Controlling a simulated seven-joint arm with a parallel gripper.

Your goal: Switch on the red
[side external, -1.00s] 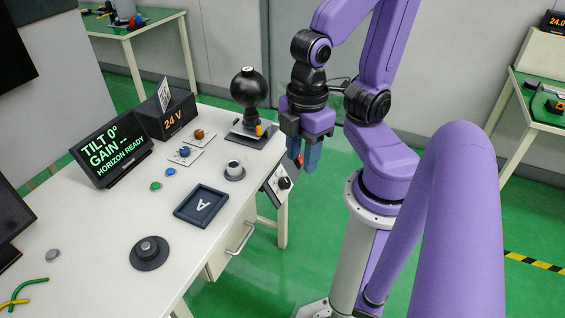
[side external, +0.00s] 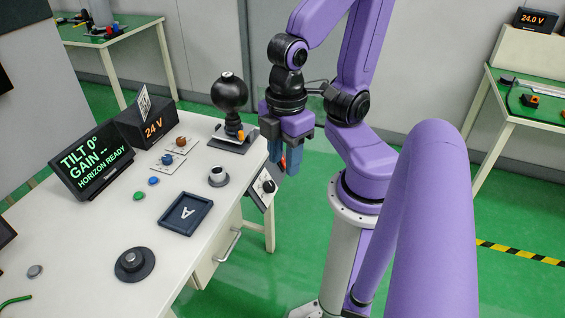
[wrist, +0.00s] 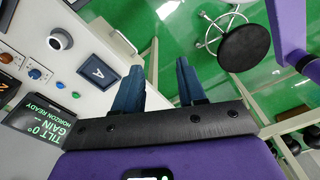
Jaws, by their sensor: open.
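A small red part (side external: 283,162) shows just behind my gripper's fingers in the side external view; it is mostly hidden, so its shape and setting cannot be told. It sits by a tilted panel (side external: 260,196) with a dark knob (side external: 268,186) at the table's right edge. My gripper (side external: 285,158) points down beside that edge, open and empty, in front of the red part in the picture. In the wrist view its two blue fingers (wrist: 160,82) stand apart with green floor between them. No red part is clear in the wrist view.
A stool (wrist: 245,47) stands on the floor.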

